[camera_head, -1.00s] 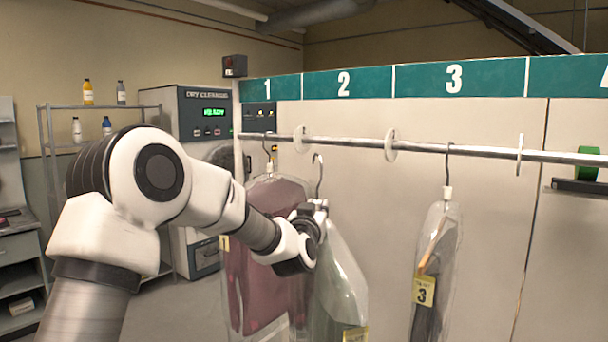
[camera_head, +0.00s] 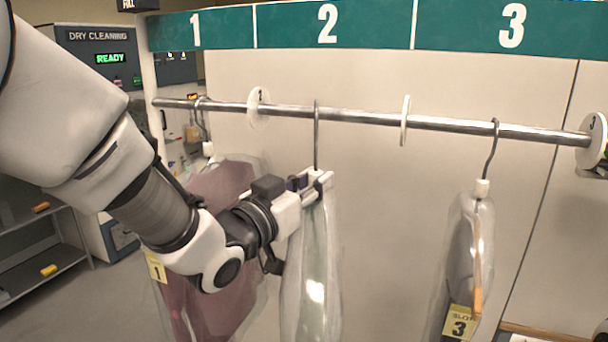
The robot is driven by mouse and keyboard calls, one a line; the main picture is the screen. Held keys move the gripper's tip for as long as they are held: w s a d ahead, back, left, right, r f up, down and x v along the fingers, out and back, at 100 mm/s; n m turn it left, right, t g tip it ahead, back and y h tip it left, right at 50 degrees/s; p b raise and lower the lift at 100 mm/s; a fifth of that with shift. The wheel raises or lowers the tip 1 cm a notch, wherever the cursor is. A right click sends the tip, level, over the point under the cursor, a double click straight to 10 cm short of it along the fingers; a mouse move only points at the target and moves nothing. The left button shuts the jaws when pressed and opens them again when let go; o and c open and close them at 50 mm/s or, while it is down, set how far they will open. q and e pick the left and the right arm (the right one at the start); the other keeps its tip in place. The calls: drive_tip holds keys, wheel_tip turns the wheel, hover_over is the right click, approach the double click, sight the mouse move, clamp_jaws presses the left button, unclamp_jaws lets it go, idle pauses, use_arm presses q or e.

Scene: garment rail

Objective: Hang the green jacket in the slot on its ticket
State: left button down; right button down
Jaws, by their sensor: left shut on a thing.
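The green jacket (camera_head: 318,255) hangs upright in a clear bag, seen nearly edge-on. My left gripper (camera_head: 318,184) is shut on the top of its hanger, just below the hook. The hanger hook (camera_head: 316,135) reaches up to the metal rail (camera_head: 360,116), under sign 2 (camera_head: 327,24), between two white divider discs (camera_head: 258,108) (camera_head: 405,120). I cannot tell whether the hook bears on the rail. The jacket's ticket is not visible now. My right gripper is not in view.
A maroon garment (camera_head: 215,290) with ticket 1 (camera_head: 156,266) hangs left, partly behind my arm. A dark bagged garment (camera_head: 462,250) with ticket 3 (camera_head: 459,322) hangs under sign 3 (camera_head: 511,25). The rail is free on both sides of the green jacket's hook within slot 2.

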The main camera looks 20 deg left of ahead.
use_arm(q)
drive_tip(key=shift+w+d+b, duration=0.3)
drive_tip(key=shift+w+b, duration=0.05)
drive_tip(key=shift+b, duration=0.4)
drive_tip(key=w, duration=0.1)
drive_tip(key=w+a, duration=0.1)
drive_tip(key=w, duration=0.2)
drive_tip(key=shift+w+a+r, duration=0.1)
drive_tip(key=shift+a, duration=0.2)
drive_tip(key=shift+w+r+p, duration=0.2)
drive_tip(key=shift+w+p, duration=0.25)
drive_tip(key=shift+w, duration=0.5)
drive_tip(key=w, duration=0.1)
drive_tip(key=w+a+p, duration=0.1)
drive_tip(key=w, duration=0.1)
drive_tip(key=shift+w+f, duration=0.1)
drive_tip(key=shift+w, duration=0.1)
drive_tip(key=shift+w+a+p, duration=0.1)
drive_tip(key=shift+w+p, duration=0.5)
drive_tip(key=shift+w, duration=0.5)
drive_tip(key=shift+w+a+f+b, duration=0.15)
drive_tip(key=shift+w+f+b, duration=0.15)
drive_tip(key=shift+w+f, duration=0.35)
drive_tip(key=shift+w+a+f+b, duration=0.15)
drive_tip(key=shift+w+f+b, duration=0.1)
drive_tip(key=shift+w+f, duration=0.4)
